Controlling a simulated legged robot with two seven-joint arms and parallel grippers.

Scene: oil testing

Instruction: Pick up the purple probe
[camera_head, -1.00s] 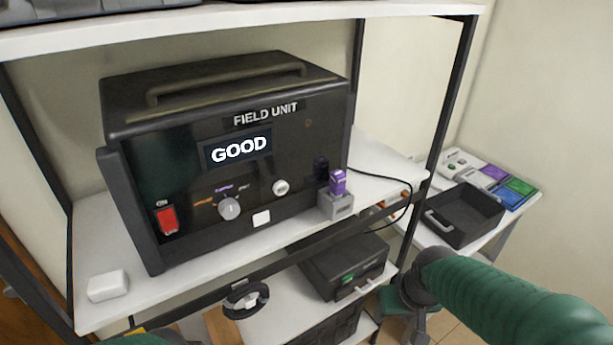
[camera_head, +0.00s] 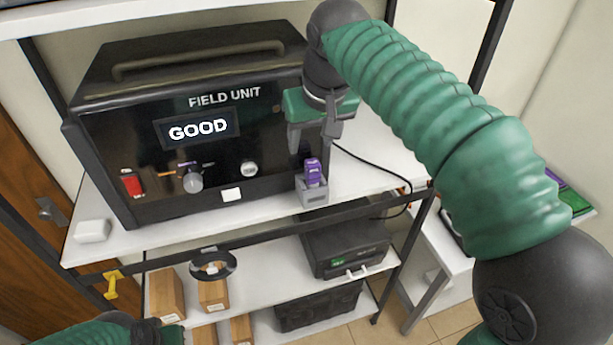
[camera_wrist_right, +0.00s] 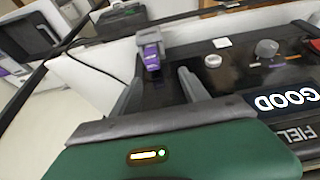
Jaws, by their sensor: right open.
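The purple probe (camera_head: 312,172) stands upright in a small grey holder (camera_head: 313,195) at the right front of the black field unit (camera_head: 150,130). My right gripper (camera_head: 310,146) is just above the probe, fingers pointing down, open and empty. In the right wrist view the probe (camera_wrist_right: 152,50) shows beyond the gap between the open fingers (camera_wrist_right: 160,78), nearer the left finger. The probe is not between the pads. My left arm (camera_head: 110,332) shows at the bottom left edge; its fingers cannot be made out.
The unit's screen (camera_head: 197,131) reads GOOD. A black cable (camera_head: 375,170) curves behind the probe to the right. A white block (camera_head: 92,231) lies at the shelf's left. The lower shelf holds a black ring (camera_head: 213,265), wooden blocks (camera_head: 166,294) and a dark box (camera_head: 345,245).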

